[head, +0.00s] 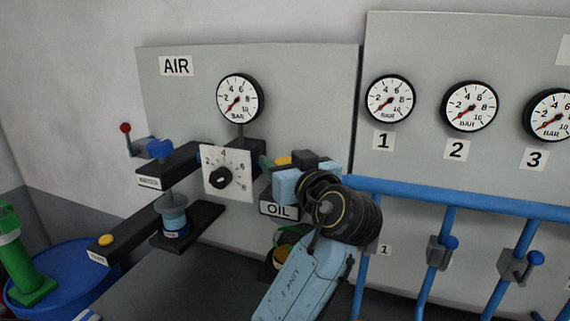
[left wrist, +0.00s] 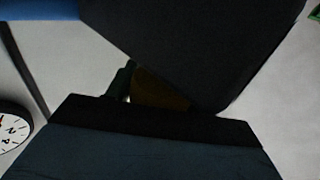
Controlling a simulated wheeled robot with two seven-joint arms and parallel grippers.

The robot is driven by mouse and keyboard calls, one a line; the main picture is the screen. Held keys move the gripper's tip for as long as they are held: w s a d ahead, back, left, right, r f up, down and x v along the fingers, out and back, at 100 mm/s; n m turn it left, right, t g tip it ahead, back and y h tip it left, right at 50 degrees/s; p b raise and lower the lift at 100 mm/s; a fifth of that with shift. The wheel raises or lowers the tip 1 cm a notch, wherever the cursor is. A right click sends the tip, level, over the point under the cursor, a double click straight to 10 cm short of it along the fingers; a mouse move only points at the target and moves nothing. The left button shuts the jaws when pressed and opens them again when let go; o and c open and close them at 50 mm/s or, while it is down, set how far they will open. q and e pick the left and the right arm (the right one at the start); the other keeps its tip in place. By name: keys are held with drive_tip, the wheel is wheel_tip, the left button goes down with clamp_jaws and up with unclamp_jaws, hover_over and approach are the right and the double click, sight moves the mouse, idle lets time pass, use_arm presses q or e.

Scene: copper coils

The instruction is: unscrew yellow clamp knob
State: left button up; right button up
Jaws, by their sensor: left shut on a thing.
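My left gripper (head: 284,166) is at the AIR panel, just right of the square dial plate and above the OIL label. It is shut on a yellow knob (head: 283,160), of which only a small part shows between the fingers. In the left wrist view the dark fingers fill most of the picture, and the knob (left wrist: 160,93) shows as a shaded brown-yellow patch between them. A green part sits beside the knob. The rest of the clamp is hidden by the gripper. My right gripper is not in view.
The AIR panel (head: 190,100) carries a gauge (head: 240,99) and the dial plate (head: 228,174). Dark shelves with a blue-topped part (head: 160,149) stick out at left. Blue pipes (head: 450,200) with valves run at right. A blue drum (head: 70,275) stands lower left.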

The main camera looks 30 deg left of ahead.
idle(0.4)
use_arm(q)
drive_tip(key=o, duration=1)
drive_tip(key=shift+a, duration=0.1)
drive_tip(key=shift+c, duration=0.2)
drive_tip(key=b+v, duration=0.2)
drive_tip(key=v, duration=1.1)
drive_tip(key=shift+d, duration=0.2)
drive_tip(key=shift+s+f, duration=0.1)
